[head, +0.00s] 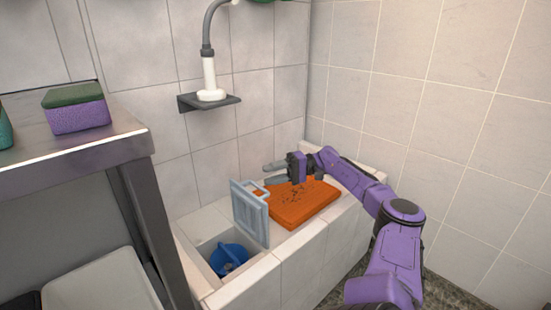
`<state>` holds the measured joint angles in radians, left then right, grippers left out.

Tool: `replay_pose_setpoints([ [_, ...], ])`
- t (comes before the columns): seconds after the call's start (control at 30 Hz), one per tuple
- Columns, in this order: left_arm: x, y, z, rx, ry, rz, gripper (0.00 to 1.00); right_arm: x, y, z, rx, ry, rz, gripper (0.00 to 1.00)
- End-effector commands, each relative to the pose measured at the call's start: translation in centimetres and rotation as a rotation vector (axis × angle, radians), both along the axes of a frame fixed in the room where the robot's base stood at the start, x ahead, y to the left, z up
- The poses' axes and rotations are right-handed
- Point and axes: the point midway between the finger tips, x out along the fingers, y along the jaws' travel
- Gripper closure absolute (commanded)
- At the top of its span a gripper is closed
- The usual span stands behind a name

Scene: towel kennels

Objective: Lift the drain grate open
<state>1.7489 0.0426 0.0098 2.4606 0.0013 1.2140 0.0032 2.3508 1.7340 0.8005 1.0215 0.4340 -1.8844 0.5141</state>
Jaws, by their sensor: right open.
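The drain grate (249,213) is a pale grey-blue square panel in the head view. It stands nearly upright on edge beside a square opening (203,250) in the tiled ledge. A small handle (261,190) sticks out on the grate's right side, near its top. A blue object (230,258) sits down in the opening. My right gripper (273,173) is open, above and just to the right of the grate's upper part, with its fingers pointing left. I cannot tell whether it touches the handle. My left gripper is not in view.
An orange, dark-specked folded towel (303,204) lies on the tiled ledge (285,262) under my right gripper. A metal table (75,150) with a purple-and-green sponge (77,108) stands at left. A shower head on a hose (209,60) stands on a small wall shelf (190,103).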

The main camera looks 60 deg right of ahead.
Motion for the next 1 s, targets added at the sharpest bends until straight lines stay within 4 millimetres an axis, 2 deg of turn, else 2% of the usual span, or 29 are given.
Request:
replay_pose_setpoints([
  [0.03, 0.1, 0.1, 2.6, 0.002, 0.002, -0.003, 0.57, -0.6, 0.7, 2.3, 0.006, -0.002, 0.001, 0.6],
  [0.07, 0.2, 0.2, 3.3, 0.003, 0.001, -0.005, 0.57, -0.9, 1.1, 2.9, 0.004, -0.003, 0.0, 0.6],
  [0.4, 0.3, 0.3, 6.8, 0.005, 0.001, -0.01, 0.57, -4.9, 6.7, 4.9, -0.001, 0.005, -0.001, 0.6],
  [0.6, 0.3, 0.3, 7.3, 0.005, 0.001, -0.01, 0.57, -5.9, 8.3, 5.4, -0.002, 0.004, -0.001, 0.6],
  [1.0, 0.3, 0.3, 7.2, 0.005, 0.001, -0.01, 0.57, -5.9, 8.4, 5.3, -0.002, 0.004, 0.0, 0.6],
])
